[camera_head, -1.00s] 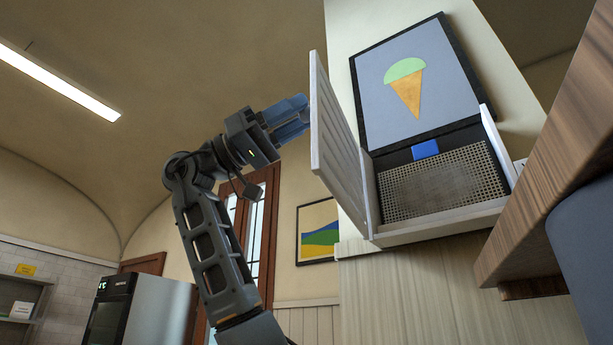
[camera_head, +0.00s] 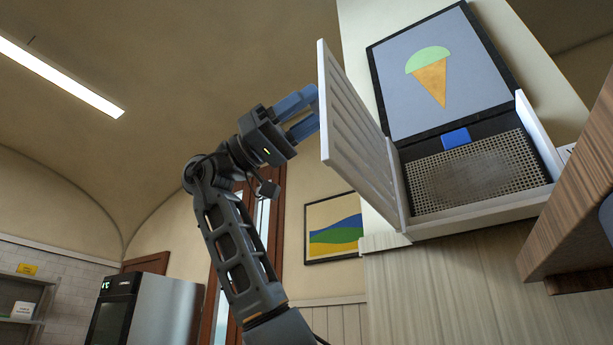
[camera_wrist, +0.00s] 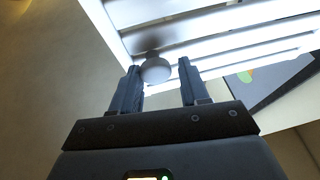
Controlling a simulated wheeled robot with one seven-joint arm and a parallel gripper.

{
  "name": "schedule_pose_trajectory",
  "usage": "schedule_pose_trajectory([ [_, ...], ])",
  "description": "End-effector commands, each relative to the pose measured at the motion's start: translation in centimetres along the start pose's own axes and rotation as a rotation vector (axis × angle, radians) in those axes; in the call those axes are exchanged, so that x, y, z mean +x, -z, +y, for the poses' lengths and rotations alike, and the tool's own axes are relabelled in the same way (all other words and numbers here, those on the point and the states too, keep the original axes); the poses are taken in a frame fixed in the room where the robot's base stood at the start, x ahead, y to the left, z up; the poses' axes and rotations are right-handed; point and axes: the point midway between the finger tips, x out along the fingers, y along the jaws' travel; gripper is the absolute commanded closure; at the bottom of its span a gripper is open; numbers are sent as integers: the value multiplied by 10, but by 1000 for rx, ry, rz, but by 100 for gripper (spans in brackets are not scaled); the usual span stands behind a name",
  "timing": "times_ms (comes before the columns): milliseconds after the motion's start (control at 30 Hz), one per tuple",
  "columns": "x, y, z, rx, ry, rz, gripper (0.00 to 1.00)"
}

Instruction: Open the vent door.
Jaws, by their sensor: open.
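The white slatted vent door (camera_head: 358,135) stands swung wide open at the left side of its wall box, its slats facing the opening. It fills the top of the wrist view too (camera_wrist: 225,40). A round knob (camera_wrist: 156,70) on the door shows in the wrist view; the head view hides it. My gripper (camera_head: 308,112) has blue fingers and is at the door's free edge, on its left side. In the wrist view my gripper (camera_wrist: 158,72) is open, with the knob between its fingertips. I cannot tell whether they touch it.
The open vent box (camera_head: 480,220) has a perforated grille (camera_head: 475,175) and a blue block (camera_head: 456,138) inside. An ice-cream picture (camera_head: 440,75) hangs just above. A wooden counter edge (camera_head: 570,210) is close at right.

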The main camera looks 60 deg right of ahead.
Motion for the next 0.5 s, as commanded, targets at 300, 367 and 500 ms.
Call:
schedule_pose_trajectory([
  [300, 0, 0, 0, 1, 0, 1, 41],
  [367, -1, 0, 1, 1, 0, 1, 41],
  [500, -7, 0, 1, 1, 0, 2, 41],
])
